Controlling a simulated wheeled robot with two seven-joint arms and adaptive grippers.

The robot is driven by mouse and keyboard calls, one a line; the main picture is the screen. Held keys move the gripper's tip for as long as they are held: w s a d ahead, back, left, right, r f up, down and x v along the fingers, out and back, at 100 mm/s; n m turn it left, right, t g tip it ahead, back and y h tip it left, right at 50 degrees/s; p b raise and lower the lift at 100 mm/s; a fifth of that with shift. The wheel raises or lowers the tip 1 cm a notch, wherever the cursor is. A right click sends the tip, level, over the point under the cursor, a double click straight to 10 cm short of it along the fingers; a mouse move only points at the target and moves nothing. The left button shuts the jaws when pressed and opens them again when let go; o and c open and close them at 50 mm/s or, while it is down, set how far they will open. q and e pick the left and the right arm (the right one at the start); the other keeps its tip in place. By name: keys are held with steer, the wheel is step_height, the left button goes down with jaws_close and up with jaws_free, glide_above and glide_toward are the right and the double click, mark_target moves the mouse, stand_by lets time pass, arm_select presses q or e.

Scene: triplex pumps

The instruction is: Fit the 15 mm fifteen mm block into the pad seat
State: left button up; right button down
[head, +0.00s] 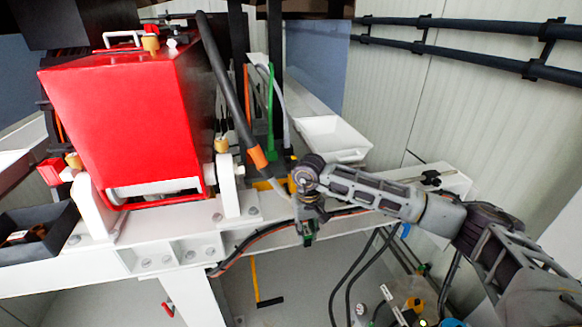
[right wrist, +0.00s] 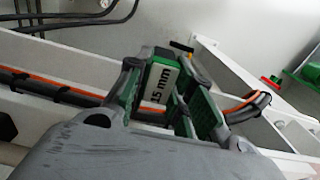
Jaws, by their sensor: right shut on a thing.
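My right gripper (head: 309,232) hangs at the front edge of the white beam in the head view. In the right wrist view my right gripper (right wrist: 160,98) is shut on the green fifteen mm block (right wrist: 163,79), whose white label reads "15 mm". The block sits between the two fingers, with its label towards the camera. In the head view the block is small and mostly hidden by the gripper. I cannot pick out the pad seat for sure in either view. My left gripper is not in view.
The white beam (head: 190,253) carries a red pump housing (head: 125,125). Black and orange cables (head: 237,252) run along the beam close to my right gripper. A white tray (head: 330,137) lies behind it, and a dark bin (head: 40,228) stands at left. A dark hose (head: 228,85) slants down nearby.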

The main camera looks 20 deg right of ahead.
steer(key=shift+w+d+r+m, duration=0.1)
steer(key=shift+d+r+m, duration=0.05)
steer(key=shift+r, duration=0.5)
steer(key=shift+w+d+r+m, duration=0.1)
steer(key=shift+r+m, duration=0.05)
steer(key=shift+r, duration=0.45)
steer(key=s+d+r+m, duration=0.1)
steer(key=r+m, duration=0.1)
steer(key=r, duration=0.9)
steer(key=s+d+r+m+p, duration=0.1)
steer(key=d+r+m, duration=0.1)
steer(key=r, duration=0.9)
steer(key=shift+s+d+r, duration=0.15)
steer(key=shift+s+r, duration=0.05)
steer(key=shift+r, duration=0.05)
